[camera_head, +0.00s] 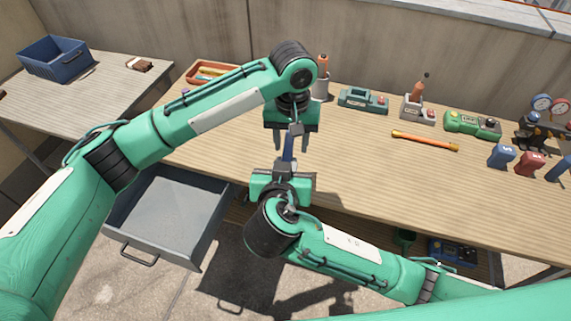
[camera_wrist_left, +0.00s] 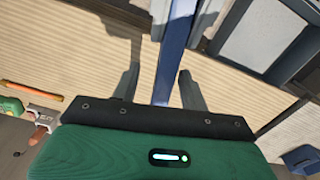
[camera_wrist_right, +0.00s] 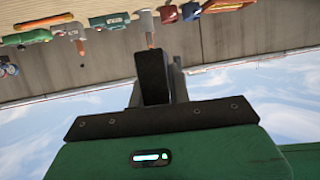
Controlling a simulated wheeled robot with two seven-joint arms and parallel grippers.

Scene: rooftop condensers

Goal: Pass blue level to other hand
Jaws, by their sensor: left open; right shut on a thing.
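The blue level (camera_head: 289,146) stands roughly upright between my two grippers, above the front part of the workbench in the head view. My right gripper (camera_head: 285,168) comes from below and is shut on its lower part. My left gripper (camera_head: 291,142) points down from above, open, with a finger on either side of the level's upper end. In the left wrist view the blue level (camera_wrist_left: 172,60) runs between the spread fingers, with gaps beside it.
The workbench (camera_head: 365,185) carries a red tray (camera_head: 212,72), a cup with a tool (camera_head: 321,88), green devices (camera_head: 472,124), an orange-ended rod (camera_head: 424,141) and gauges (camera_head: 550,104) along its back. A grey drawer (camera_head: 165,215) stands open. A blue crate (camera_head: 54,58) sits on the left table.

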